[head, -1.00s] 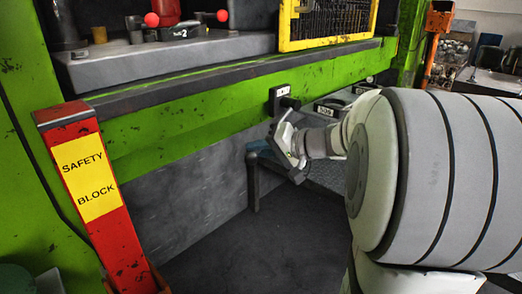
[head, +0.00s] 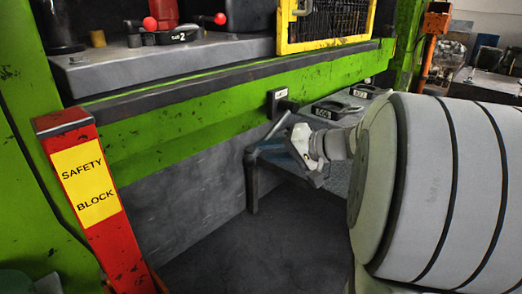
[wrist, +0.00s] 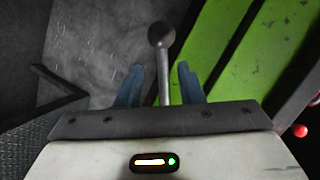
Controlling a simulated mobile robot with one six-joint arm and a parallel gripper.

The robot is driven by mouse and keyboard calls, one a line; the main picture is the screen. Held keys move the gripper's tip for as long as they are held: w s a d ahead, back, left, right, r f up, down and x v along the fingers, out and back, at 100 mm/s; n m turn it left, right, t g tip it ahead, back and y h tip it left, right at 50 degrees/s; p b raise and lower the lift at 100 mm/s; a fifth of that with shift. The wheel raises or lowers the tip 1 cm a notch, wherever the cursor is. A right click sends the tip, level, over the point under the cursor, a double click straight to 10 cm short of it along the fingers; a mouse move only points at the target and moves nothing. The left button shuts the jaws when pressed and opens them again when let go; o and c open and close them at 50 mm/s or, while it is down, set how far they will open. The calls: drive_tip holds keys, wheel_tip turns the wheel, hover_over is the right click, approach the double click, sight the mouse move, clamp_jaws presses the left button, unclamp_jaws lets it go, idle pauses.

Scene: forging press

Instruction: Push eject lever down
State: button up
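The lever is a grey rod with a round ball knob (wrist: 161,35), seen in the wrist view. My gripper (wrist: 160,68) is open, with one blue finger on each side of the rod and a visible gap on both sides. The knob appears beyond the fingertips. In the head view my gripper (head: 291,146) is below a small labelled plate (head: 278,98) on the green press frame (head: 190,128). A dark knob shows beside that plate. The label is too small to read, and the lever's lower part is hard to make out there.
A red safety block post (head: 92,195) stands at the left. A bench with labelled black pieces (head: 335,109) lies behind my arm at the right. A yellow guard (head: 330,42) is above. The dark floor (head: 270,250) in front is clear.

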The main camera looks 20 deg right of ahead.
drive_tip(key=shift+v, duration=1.6)
drive_tip(key=s+a+r+n+g+h+p, duration=0.2)
drive_tip(key=s+a+g+p, duration=0.45)
drive_tip(key=a+p, duration=0.3)
drive_tip(key=s+r+n+h+p, duration=0.1)
drive_tip(key=s+r+h+p, duration=0.1)
drive_tip(key=s+p, duration=0.3)
drive_tip(key=s+r+n+g+h+p, duration=0.1)
drive_tip(key=s+r+h+p, duration=0.2)
drive_tip(key=s+h+p, duration=0.2)
drive_tip(key=p, duration=0.2)
drive_tip(key=shift+a+r+p, duration=0.2)
drive_tip(key=shift+a+p, duration=0.1)
